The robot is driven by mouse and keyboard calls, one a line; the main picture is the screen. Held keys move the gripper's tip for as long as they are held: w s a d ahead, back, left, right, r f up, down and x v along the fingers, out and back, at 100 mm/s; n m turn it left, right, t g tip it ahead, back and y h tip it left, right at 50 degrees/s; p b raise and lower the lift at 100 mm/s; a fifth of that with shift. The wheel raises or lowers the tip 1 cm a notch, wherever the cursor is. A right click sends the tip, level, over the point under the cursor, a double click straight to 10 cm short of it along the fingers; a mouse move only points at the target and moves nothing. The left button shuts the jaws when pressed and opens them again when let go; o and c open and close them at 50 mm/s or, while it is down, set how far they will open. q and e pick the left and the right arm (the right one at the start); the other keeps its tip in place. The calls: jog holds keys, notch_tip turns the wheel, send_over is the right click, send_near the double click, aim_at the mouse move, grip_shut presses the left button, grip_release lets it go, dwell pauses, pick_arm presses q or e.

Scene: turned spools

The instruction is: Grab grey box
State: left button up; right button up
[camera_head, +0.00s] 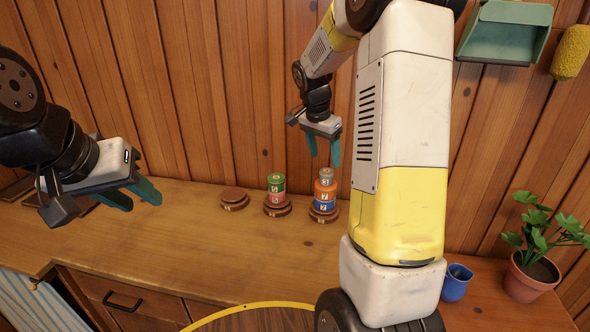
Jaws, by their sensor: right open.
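No grey box is clearly seen. The nearest match is a small grey spool (326,174) on top of the right-hand stack. Under it are an orange spool (325,186) and a blue spool (324,206), on a round wooden base (323,217). My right gripper (324,157) is open and empty, pointing down. In the picture it appears just above the grey spool; the depth between them is hard to tell. My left gripper (143,202) is at the far left, its teal fingers apart and empty, well away from the stacks.
A green spool (276,181) sits on a pink spool (277,198) on the middle base. An empty wooden base (234,200) stands left. A blue cup (456,283) and potted plant (531,279) are right. A green dustpan-like holder (506,32) and yellow sponge (571,52) hang above.

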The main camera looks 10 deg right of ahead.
aim_at(326, 171)
jog(key=x, duration=0.8)
jog(key=shift+w, duration=0.3)
grip_shut()
